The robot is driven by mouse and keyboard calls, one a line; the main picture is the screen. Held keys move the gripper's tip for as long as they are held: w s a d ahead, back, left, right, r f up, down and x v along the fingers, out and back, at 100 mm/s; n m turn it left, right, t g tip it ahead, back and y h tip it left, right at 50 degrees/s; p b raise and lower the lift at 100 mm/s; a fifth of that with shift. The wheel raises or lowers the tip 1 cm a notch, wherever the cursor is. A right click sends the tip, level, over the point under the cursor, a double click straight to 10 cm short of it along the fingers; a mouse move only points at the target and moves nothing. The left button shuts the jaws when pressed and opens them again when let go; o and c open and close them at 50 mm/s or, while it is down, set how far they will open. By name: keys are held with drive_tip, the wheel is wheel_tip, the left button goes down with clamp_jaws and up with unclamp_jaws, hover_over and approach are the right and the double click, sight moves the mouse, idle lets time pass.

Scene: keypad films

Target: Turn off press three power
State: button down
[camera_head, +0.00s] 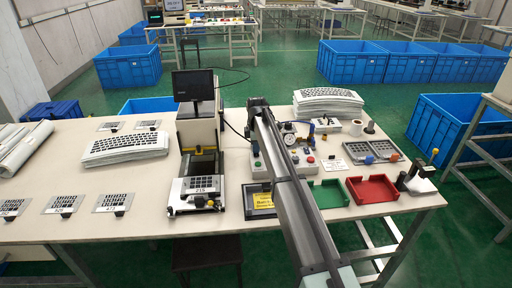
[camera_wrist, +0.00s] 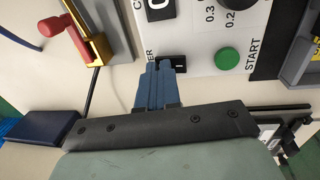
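In the wrist view, a white press panel (camera_wrist: 200,50) fills the upper middle. A small black power switch (camera_wrist: 179,64) sits on it beside a partly covered label ending in "ER". My gripper (camera_wrist: 158,68) has its blue fingers together with nothing between them. The fingertips overlap the switch's left end in the picture; I cannot tell whether they touch it. A green START button (camera_wrist: 227,60) is to the right. In the head view, the press controls (camera_head: 308,162) stand on the table, partly hidden behind my arm. The fingertips are hidden there, and the switch's position is not readable.
A gauge (camera_wrist: 238,8) and a red-handled clamp (camera_wrist: 75,38) flank the switch area. On the table (camera_head: 150,215) are a green tray (camera_head: 328,194), a red tray (camera_head: 372,190), a test fixture (camera_head: 197,193) and keypad film stacks (camera_head: 327,102).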

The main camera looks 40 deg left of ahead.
sight(257, 155)
drive_tip(key=shift+w+a+f, duration=0.15)
drive_tip(key=shift+f, duration=0.4)
drive_tip(key=shift+s+d+r, duration=0.1)
drive_tip(key=shift+s+d, duration=0.55)
drive_tip(key=shift+r, duration=6.85)
drive_tip(key=f, duration=0.8)
drive_tip(key=w+f, duration=0.1)
drive_tip(key=f, duration=0.3)
drive_tip(key=shift+a+f, duration=0.3)
drive_tip(key=shift+a, duration=0.05)
